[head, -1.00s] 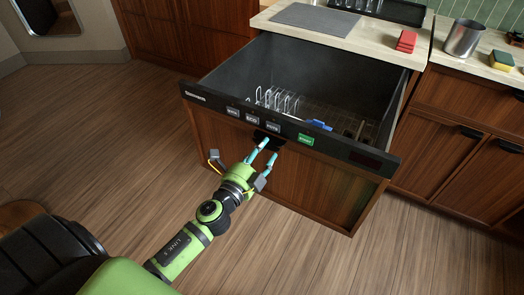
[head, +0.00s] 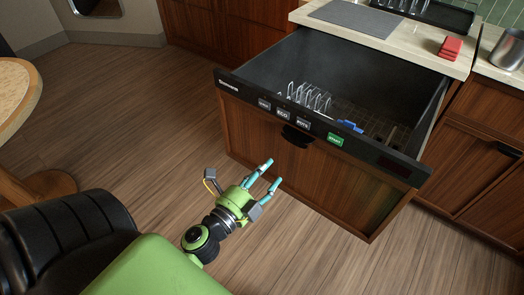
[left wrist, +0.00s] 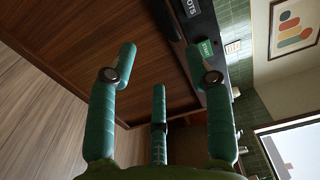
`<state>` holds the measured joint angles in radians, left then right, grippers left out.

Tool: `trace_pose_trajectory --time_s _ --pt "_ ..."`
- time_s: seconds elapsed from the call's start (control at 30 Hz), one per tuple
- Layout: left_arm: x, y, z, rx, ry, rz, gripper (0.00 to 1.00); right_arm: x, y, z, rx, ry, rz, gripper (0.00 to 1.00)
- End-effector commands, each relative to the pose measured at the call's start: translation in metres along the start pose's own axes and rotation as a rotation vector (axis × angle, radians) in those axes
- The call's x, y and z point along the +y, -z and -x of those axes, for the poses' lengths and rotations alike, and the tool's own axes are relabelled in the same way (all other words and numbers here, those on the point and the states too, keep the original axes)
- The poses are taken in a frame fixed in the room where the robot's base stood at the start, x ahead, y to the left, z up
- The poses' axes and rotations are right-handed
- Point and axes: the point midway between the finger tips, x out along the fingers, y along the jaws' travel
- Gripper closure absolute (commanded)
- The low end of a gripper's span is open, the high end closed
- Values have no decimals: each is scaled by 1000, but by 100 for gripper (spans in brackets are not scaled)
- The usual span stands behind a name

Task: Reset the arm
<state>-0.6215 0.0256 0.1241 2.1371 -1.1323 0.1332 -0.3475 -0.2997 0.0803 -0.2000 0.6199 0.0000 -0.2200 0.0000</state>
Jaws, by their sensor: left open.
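My left gripper (head: 268,178) is green with teal fingers. It is open and empty, in front of the open dishwasher drawer and apart from its handle (head: 296,137). In the left wrist view its fingers (left wrist: 158,95) are spread with nothing between them, and the wood front panel (left wrist: 75,35) lies beyond. My right gripper is not in view.
The dishwasher drawer (head: 318,170) is pulled out, with a white wire rack (head: 308,98) and a blue item (head: 350,126) inside. The counter behind holds a red sponge stack (head: 451,47) and a metal cup (head: 508,50). A round table (head: 14,92) stands at the left. Floor between is clear.

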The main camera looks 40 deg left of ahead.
Motion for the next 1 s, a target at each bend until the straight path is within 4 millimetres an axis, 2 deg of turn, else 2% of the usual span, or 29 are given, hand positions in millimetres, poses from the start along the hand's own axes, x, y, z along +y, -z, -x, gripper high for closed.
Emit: trace_pose_trajectory --time_s 0.2,0.73,0.77,0.87,0.97,1.0 --pt "0 0 12 -1 1 -1 48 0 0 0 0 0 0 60" --pt "4 0 11 -1 -9 14 48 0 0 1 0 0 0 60" --pt "9 0 10 -3 -19 29 48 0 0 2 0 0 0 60" --pt "42 1 9 -20 -89 131 48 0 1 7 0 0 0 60" --pt "101 6 14 -61 -217 308 48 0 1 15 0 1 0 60" --pt "129 9 18 -86 -280 390 48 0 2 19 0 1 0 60"
